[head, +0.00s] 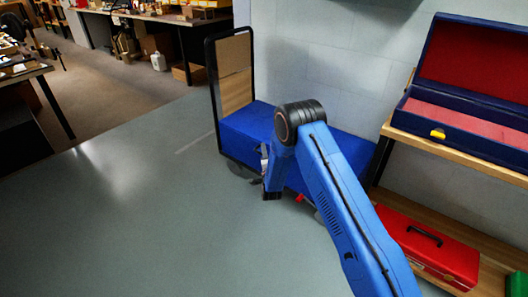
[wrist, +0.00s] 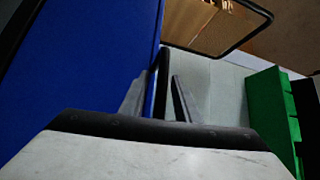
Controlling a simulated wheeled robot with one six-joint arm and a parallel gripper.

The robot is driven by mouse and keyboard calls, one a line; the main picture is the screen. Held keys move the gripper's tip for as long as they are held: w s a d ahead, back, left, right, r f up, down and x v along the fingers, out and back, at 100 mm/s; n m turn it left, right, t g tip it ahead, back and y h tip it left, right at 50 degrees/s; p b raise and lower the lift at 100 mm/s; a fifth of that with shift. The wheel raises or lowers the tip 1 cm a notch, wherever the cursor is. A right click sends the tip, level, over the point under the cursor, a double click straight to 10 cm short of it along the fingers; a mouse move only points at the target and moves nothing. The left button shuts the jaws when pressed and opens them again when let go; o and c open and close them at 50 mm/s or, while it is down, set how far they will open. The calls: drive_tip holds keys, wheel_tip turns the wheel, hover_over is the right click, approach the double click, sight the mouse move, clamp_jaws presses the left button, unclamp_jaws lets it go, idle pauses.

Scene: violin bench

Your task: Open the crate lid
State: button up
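I cannot tell whether this bar is a handle or an edge. A broad blue face (wrist: 85,60), apparently the crate, fills the left of the wrist view. No raised lid shows on the crate.
A black-framed upright panel (head: 235,75) rises at the crate's left end. At right, a shelf holds an open blue case (head: 470,110) with red lining above a red toolbox (head: 425,245). A green object (wrist: 270,110) is right in the wrist view. The floor at left is clear.

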drive_tip(key=shift+w, duration=0.25)
clamp_jaws()
drive_tip(key=shift+r, duration=0.1)
